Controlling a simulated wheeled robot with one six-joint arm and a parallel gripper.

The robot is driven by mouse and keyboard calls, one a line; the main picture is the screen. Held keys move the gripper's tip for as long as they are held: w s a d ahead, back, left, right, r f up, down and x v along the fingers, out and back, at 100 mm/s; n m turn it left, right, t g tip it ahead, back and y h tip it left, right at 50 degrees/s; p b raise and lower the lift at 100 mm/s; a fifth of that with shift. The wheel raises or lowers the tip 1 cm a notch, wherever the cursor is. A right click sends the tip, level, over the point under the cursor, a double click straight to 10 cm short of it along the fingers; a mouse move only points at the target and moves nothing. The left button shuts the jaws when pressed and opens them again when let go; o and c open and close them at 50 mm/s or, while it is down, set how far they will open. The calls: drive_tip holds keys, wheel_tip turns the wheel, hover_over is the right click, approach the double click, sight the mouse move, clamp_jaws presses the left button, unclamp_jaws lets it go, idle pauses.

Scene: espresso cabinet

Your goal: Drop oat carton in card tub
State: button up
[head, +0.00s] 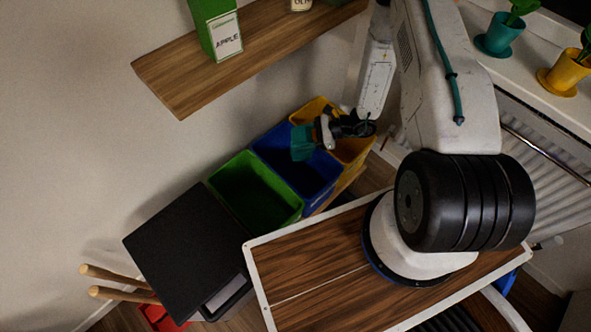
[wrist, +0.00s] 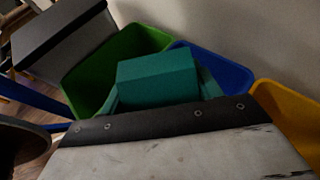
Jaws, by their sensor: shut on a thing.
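My gripper (head: 308,141) is shut on a teal carton (wrist: 157,78), which sits between its teal fingers in the wrist view. No label shows on the carton, so I cannot read whether it is oat. In the head view the gripper is above the row of tubs, over the blue tub (head: 283,157). A green tub (head: 243,180) stands to its left and a yellow tub (head: 351,150) to its right. All three are open at the top. No marking shows which one is for card.
A wooden shelf (head: 190,78) on the wall holds a green apple carton (head: 215,30) and other items. A black-lidded bin (head: 190,250) stands left of the green tub. Potted plants (head: 500,35) stand on the sill at the right.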

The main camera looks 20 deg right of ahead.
drive_tip(key=shift+a+f, duration=0.2)
drive_tip(key=shift+f, duration=2.45)
drive_tip(key=o, duration=1.1)
drive_tip(key=shift+d, duration=0.1)
drive_tip(key=v, duration=0.7)
drive_tip(key=shift+s+d+r, duration=0.1)
drive_tip(key=shift+d+r, duration=0.15)
